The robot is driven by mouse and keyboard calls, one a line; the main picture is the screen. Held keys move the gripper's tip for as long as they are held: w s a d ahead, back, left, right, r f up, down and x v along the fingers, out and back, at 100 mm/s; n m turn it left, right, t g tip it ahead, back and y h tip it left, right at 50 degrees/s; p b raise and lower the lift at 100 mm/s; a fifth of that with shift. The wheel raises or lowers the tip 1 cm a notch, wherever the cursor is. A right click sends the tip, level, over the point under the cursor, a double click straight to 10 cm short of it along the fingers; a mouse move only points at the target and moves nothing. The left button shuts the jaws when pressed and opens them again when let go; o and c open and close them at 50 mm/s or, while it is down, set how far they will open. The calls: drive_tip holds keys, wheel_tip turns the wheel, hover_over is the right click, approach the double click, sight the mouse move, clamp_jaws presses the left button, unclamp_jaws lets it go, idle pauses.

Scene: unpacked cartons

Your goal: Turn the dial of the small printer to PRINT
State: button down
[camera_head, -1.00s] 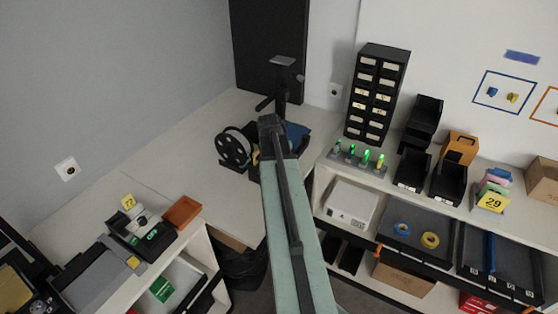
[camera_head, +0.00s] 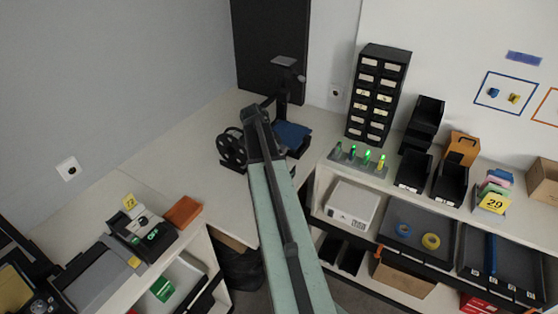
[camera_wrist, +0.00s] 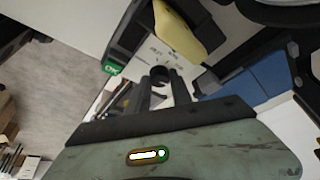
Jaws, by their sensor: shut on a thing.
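The small printer (camera_head: 292,137) stands on the back corner table in the head view, with a dark upright and a blue bed. My arm hides part of its front. In the wrist view the blue bed (camera_wrist: 256,76) is at the right. A dark round dial (camera_wrist: 160,73) sits in front of a pale panel with small, unreadable markings. My gripper (camera_wrist: 161,84) has its two dark fingers at either side of the dial, shut on it. I cannot tell which marking the dial points to. In the head view my fingertips are hidden behind the wrist.
A dark spool (camera_head: 231,148) stands left of the printer, close to my wrist. A drawer tower (camera_head: 377,95) and black bins (camera_head: 411,170) stand on the right bench. A device with a green display (camera_head: 143,232) is on the left table. The tabletop left of the spool is clear.

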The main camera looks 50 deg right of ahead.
drive_tip(key=shift+w+m, duration=0.1)
drive_tip(key=shift+m, duration=0.5)
drive_tip(key=shift+g, duration=0.3)
drive_tip(key=c, duration=1.1)
unclamp_jaws()
drive_tip(key=shift+c, duration=0.2)
drive_tip(key=p+v, duration=0.7)
drive_tip(key=shift+r, duration=0.35)
